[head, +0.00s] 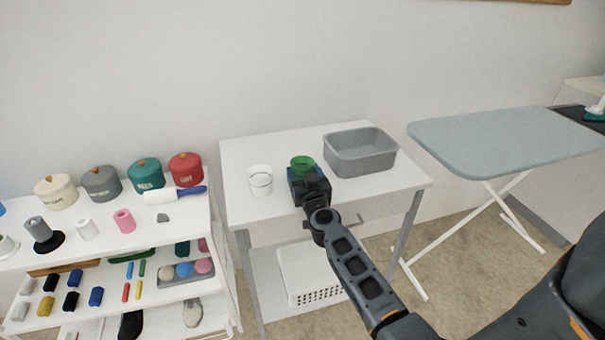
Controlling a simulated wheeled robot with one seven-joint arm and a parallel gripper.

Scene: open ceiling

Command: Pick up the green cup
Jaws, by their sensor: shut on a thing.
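My gripper (306,178) reaches over the table's front edge and is shut on the green cup. The fingertips are hidden behind the gripper body. I cannot tell whether the cup touches the table or is slightly raised.
An ironing board (510,138) stands to the right. A crowded shelf (105,245) stands left.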

